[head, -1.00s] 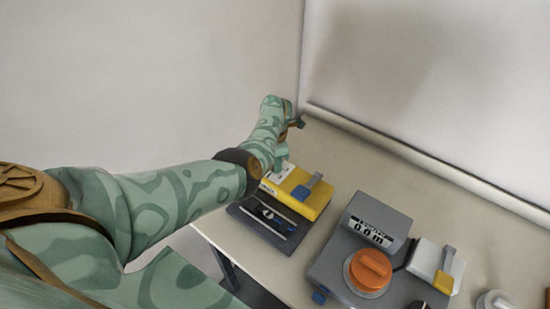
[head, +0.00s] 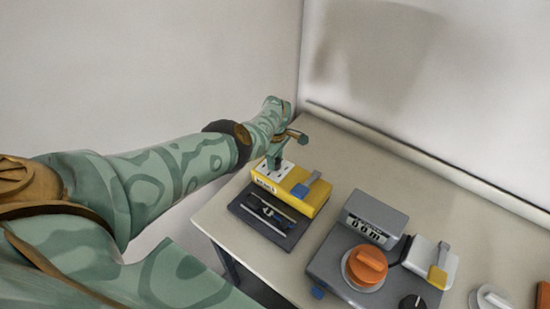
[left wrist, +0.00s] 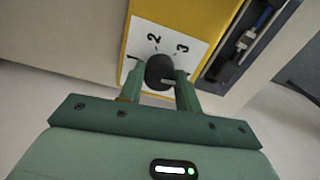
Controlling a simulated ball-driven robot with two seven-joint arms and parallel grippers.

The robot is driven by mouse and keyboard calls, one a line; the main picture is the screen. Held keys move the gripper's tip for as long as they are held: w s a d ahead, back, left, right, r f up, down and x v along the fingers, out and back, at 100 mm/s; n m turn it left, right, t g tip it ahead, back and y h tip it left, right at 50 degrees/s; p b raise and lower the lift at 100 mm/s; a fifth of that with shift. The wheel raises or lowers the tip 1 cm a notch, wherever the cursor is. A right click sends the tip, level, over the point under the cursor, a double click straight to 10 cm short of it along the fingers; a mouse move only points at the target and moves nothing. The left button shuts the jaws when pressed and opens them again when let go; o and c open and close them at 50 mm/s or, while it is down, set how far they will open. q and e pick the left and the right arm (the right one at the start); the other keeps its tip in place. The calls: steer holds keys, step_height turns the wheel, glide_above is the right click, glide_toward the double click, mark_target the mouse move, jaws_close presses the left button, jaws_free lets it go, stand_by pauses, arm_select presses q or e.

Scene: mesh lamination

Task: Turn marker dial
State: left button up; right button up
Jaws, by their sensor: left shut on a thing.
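The marker dial (left wrist: 160,70) is a dark round knob on a white plate marked 1, 2 and 3 (left wrist: 183,46), seen in the left wrist view. The plate also shows in the head view (head: 272,168), at the far-left end of a yellow box (head: 312,200). My left gripper (left wrist: 161,88) is shut on the dial, one finger on each side of it. In the head view my left gripper (head: 273,160) stands over the plate and hides the dial. I cannot tell which number the dial points at. My right gripper is not in view.
To the right stand a grey unit with a counter (head: 368,230), an orange knob (head: 367,267) and a white block (head: 430,257). A wall rises behind the table.

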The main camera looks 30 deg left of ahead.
mark_target(276, 161)
arm_select(q)
steer(key=shift+m, duration=0.6)
steer(key=o, duration=1)
steer(key=shift+c, duration=0.2)
steer(key=shift+r, duration=0.1)
step_height(276, 161, up, 16)
steer(key=p, duration=1.4)
